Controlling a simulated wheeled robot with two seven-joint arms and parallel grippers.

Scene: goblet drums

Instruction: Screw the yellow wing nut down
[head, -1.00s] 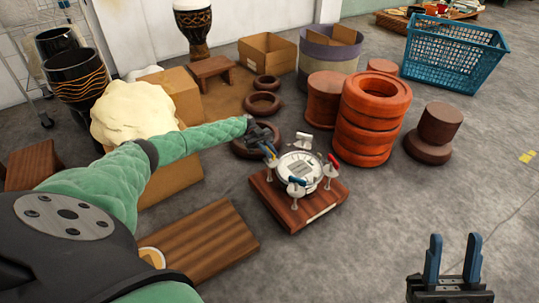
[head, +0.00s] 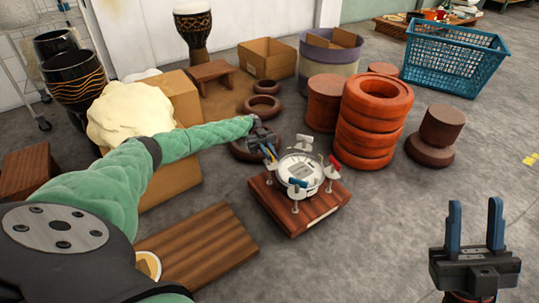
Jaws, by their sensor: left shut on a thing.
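A round white clamped piece (head: 300,171) lies on a square wooden board (head: 322,205) on the floor. Upright rods with wing nuts stand around it: a blue one (head: 297,182) at the front, a red one (head: 334,162) at the right and a white one (head: 304,138) at the back. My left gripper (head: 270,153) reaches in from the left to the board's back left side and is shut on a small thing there. That thing, seemingly the yellow wing nut, is mostly hidden by the fingers. My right gripper (head: 475,226) is open and empty at the lower right, apart from the board.
Stacked orange rings (head: 372,120) and a brown spool (head: 436,135) stand right of the board. Dark rings (head: 262,107) lie behind my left gripper. A wooden plank (head: 200,250) lies at the front left. The floor between the board and my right gripper is clear.

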